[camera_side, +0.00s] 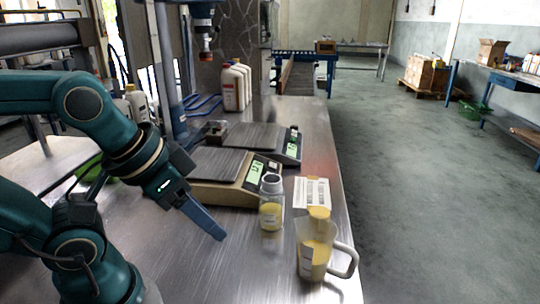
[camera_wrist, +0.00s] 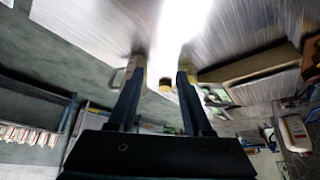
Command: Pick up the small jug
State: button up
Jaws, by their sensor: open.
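The small jug (camera_side: 304,245) stands upright at the table's front right in the side view. It is clear, with yellow liquid, a white label and a handle on its right. A yellow round piece (camera_side: 319,212) shows at its top; I cannot tell if it is in or behind the jug. My gripper (camera_side: 216,232) is open, left of the jug and apart from it. One finger hides the other there. Both fingers of my gripper (camera_wrist: 161,70) show spread in the wrist view, with a small yellow thing (camera_wrist: 166,83) beyond the gap.
A clear bottle (camera_side: 271,213) with yellow contents stands left of the jug, beside a near scale (camera_side: 222,190). A second scale (camera_side: 285,152) is behind. A printed card (camera_side: 312,184) lies behind the jug. White canisters (camera_side: 233,88) stand farther back. The table's right edge is close to the jug.

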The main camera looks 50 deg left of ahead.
jog(key=c, duration=0.3)
dwell(0.4)
